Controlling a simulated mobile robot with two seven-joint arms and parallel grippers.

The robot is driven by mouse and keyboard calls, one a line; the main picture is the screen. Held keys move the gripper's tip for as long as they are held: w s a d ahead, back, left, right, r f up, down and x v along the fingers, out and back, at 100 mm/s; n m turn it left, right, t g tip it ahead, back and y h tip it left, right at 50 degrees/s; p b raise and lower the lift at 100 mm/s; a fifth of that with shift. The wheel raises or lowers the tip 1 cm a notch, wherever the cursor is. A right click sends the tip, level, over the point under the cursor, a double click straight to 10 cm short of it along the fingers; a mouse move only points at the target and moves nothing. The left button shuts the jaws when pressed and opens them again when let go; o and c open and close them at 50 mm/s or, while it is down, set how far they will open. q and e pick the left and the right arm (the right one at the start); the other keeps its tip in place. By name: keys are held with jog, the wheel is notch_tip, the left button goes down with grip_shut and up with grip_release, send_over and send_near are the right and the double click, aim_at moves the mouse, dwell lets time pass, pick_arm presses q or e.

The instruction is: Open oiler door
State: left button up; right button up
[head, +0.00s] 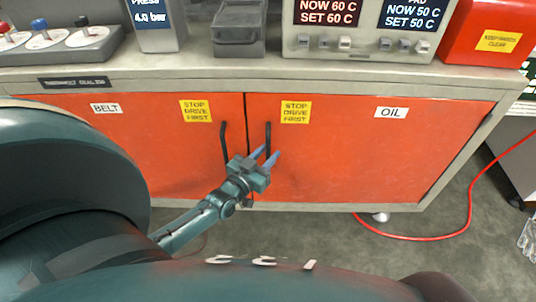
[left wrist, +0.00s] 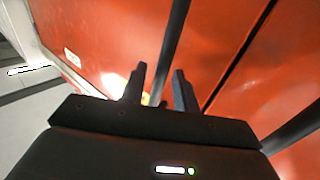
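The oiler door is the right-hand orange cabinet door (head: 350,155), labelled OIL (head: 391,112); it is shut. Its black upright bar handle (head: 268,138) is near the centre seam. My left gripper (head: 265,156) is open at the lower part of this handle, one finger on each side in the head view. In the left wrist view the gripper (left wrist: 160,85) is also open, with a dark bar handle (left wrist: 176,45) running down between the fingers; there seems to be space beside it. Contact cannot be told. My right gripper is not in view.
The shut left door (head: 150,150), labelled BELT, has its own handle (head: 224,143) close by. A bench top (head: 180,70) with control boxes overhangs the doors. A red hose (head: 440,236) lies on the floor at right. Floor before the right door is mostly clear.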

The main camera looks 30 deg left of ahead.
pick_arm(q)
jog(key=shift+w, duration=0.4)
jog(key=shift+c, duration=0.2)
grip_shut()
